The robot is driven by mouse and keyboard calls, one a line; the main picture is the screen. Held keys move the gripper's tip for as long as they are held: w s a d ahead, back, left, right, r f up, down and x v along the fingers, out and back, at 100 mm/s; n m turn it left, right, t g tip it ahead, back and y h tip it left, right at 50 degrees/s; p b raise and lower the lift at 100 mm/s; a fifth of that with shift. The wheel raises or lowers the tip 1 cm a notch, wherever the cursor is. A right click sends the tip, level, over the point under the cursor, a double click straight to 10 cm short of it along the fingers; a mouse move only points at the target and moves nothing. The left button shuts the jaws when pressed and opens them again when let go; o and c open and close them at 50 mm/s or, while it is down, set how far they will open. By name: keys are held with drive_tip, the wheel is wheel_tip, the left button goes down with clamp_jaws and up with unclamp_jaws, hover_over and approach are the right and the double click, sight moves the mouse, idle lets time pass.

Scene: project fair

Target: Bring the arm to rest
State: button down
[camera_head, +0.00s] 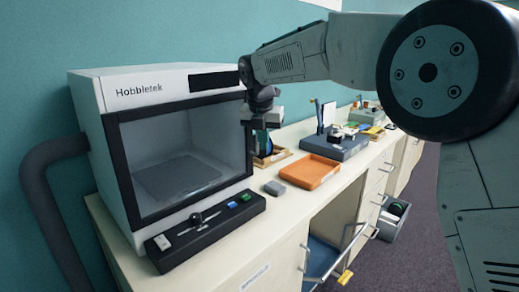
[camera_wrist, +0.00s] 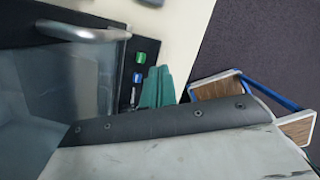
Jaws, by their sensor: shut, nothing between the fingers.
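My arm reaches in from the right in the head view. My gripper (camera_head: 262,143) points down beside the right front edge of the white Hobbletek machine (camera_head: 153,90), above the counter. In the wrist view its teal fingers (camera_wrist: 157,88) are together, with nothing seen between them. Whether the gripper touches the machine cannot be told from these frames.
A black strip (camera_head: 205,230) with green and blue buttons lies before the machine. A grey block (camera_head: 275,188), an orange tray (camera_head: 308,172) and a dark blue-grey box (camera_head: 336,146) stand on the counter (camera_head: 240,228).

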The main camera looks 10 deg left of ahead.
drive_tip(key=s+v, duration=0.1)
drive_tip(key=v, duration=0.5)
drive_tip(key=s+d+f+m, duration=0.3)
drive_tip(key=s+d+m, duration=0.8)
drive_tip(key=s, duration=0.2)
drive_tip(key=s+d+f+m+g, duration=0.1)
drive_tip(key=s+d+f+m, duration=0.3)
drive_tip(key=s+d+m, duration=0.7)
drive_tip(key=s+d+f+m, duration=0.3)
drive_tip(key=s+d+m, duration=0.9)
drive_tip(key=s, duration=0.5)
drive_tip(key=shift+s+d+f+y, duration=0.2)
drive_tip(key=shift+d+f+y, duration=0.1)
drive_tip(key=shift+f, duration=0.05)
